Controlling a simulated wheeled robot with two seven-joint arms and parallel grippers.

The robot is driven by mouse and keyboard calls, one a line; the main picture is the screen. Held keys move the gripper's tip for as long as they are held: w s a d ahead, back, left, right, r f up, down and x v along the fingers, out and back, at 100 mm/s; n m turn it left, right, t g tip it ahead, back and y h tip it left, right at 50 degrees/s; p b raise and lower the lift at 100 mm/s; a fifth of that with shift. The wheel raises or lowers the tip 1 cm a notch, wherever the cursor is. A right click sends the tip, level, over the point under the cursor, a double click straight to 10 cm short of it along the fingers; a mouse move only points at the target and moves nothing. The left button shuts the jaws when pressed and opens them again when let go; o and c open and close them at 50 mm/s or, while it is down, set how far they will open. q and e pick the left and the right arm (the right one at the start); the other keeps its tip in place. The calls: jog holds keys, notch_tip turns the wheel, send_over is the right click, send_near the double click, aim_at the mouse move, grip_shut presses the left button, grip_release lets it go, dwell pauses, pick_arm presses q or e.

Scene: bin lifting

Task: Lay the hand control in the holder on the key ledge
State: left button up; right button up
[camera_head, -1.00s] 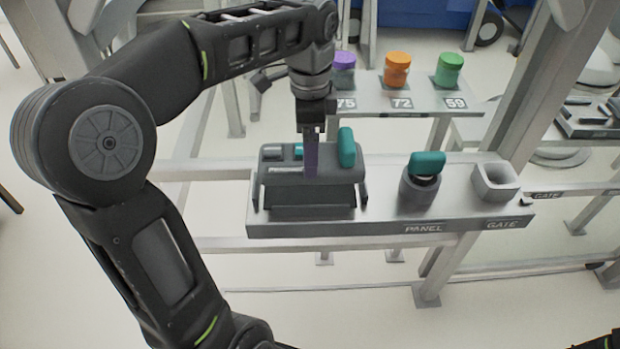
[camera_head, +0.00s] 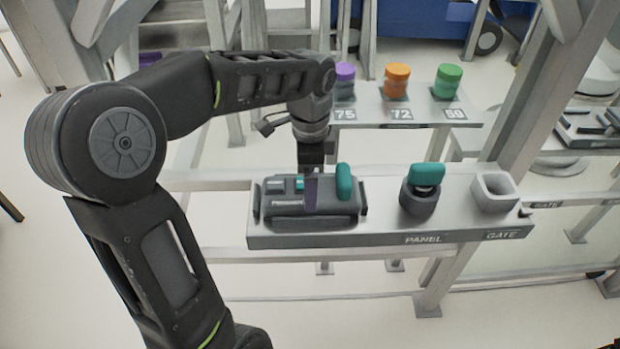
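The hand control (camera_head: 335,206), a dark grey box with small teal buttons and a tall teal knob at its right end, sits low between the two side uprights of the dark holder (camera_head: 256,200) on the grey key ledge (camera_head: 380,238). It looks level. My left gripper (camera_head: 311,191) comes down from above. Its purple finger lies against the near face of the control, and it appears shut on it. The far finger is hidden. Whether the control bears fully on the holder's base cannot be told. My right gripper is out of view.
A teal-topped key (camera_head: 427,174) stands in a round dark socket marked PANEL. An empty grey socket (camera_head: 494,191) is by the GATE label. Behind, a shelf (camera_head: 430,108) carries purple, orange and green capped items. A grey post (camera_head: 535,95) rises at the right.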

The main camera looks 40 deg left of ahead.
pick_arm(q)
jog(key=o, duration=1.9)
jog(key=shift+f, duration=0.1)
notch_tip(320, 180, up, 6)
jog(key=shift+f, duration=0.1)
notch_tip(320, 180, up, 6)
jog(key=p, duration=0.4)
jog(key=shift+r, duration=0.25)
